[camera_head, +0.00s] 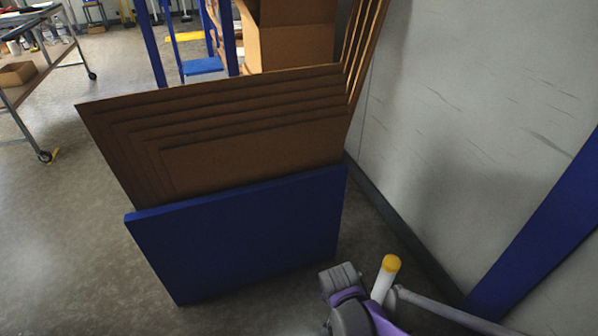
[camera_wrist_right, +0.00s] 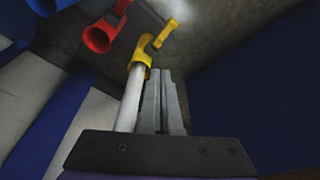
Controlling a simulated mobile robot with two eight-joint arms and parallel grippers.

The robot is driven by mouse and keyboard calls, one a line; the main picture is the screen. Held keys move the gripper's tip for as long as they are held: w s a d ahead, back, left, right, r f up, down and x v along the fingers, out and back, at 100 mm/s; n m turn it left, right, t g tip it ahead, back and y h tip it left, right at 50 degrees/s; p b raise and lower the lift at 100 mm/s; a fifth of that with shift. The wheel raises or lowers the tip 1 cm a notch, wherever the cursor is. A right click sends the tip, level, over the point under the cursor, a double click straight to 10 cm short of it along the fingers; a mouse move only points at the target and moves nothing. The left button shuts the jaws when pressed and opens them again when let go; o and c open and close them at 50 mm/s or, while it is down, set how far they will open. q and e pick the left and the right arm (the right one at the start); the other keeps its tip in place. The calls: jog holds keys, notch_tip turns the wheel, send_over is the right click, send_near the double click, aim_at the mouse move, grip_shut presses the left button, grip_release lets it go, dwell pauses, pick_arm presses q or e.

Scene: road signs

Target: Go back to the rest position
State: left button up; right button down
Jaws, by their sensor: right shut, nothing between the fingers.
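My right gripper (camera_wrist_right: 163,75) shows in the right wrist view with its two grey fingers together and nothing between them. A white post with a yellow cap (camera_wrist_right: 140,55) stands right beside the fingers, on their left in that view. I cannot tell whether they touch. In the head view, grey and purple parts of my right arm are at the bottom, close to the white post with its yellow cap (camera_head: 386,275). The fingertips cannot be made out there. My left gripper is in neither view.
A blue-fronted rack (camera_head: 240,235) holds several brown cardboard sheets (camera_head: 240,150). A grey wall (camera_head: 480,110) and a slanted blue beam (camera_head: 545,235) bound the right. Floor (camera_head: 75,240) is clear at left.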

jog(key=s+d+r+n+t+y, duration=0.1)
jog(key=s+d+r+n, duration=0.25)
jog(key=s, duration=0.55)
jog(key=s+d+r+n+t+y, duration=0.1)
jog(key=s+d+r+n, duration=0.2)
jog(key=s+r, duration=0.35)
pick_arm(q)
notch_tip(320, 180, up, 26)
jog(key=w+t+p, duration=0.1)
jog(key=p, duration=2.1)
jog(key=shift+p, duration=0.3)
pick_arm(e)
notch_tip(320, 180, up, 24)
jog(key=t, duration=0.1)
jog(key=shift+s, duration=0.3)
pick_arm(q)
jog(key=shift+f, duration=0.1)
pick_arm(e)
jog(key=shift+s+d+f, duration=0.1)
